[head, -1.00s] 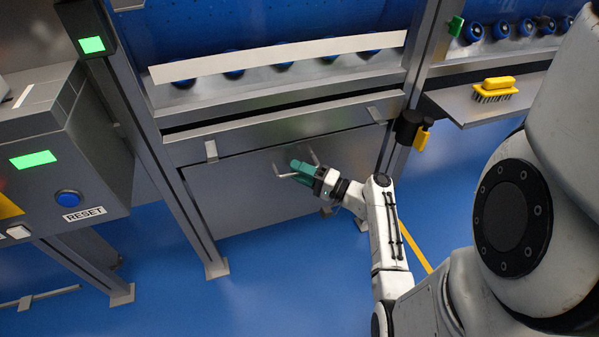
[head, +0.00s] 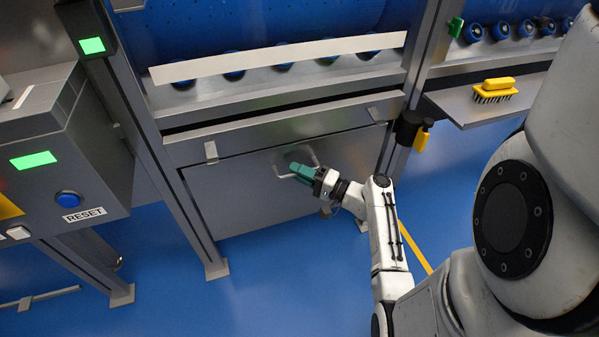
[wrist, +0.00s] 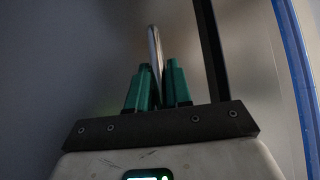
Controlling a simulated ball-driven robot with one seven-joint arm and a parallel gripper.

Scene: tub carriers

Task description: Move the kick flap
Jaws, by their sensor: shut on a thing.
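The kick flap (head: 235,198) is a plain grey metal panel low on the frame, below the roller bed. It hangs under a metal rail, with a small bracket near each upper corner. A bent bar handle (head: 312,154) stands out from its upper middle. My gripper (head: 298,171) reaches in from the right, its green fingers shut on the handle. In the wrist view the handle bar (wrist: 155,52) runs between the two green fingers (wrist: 155,92), seen nearly end on. The fingers hide part of the handle in the head view.
A grey control box with a blue reset button (head: 67,199) stands at left. A yellow brush (head: 494,90) lies on a shelf at right. A black holder with a yellow part (head: 421,139) sits on the right post. The blue floor (head: 270,285) before the flap is clear.

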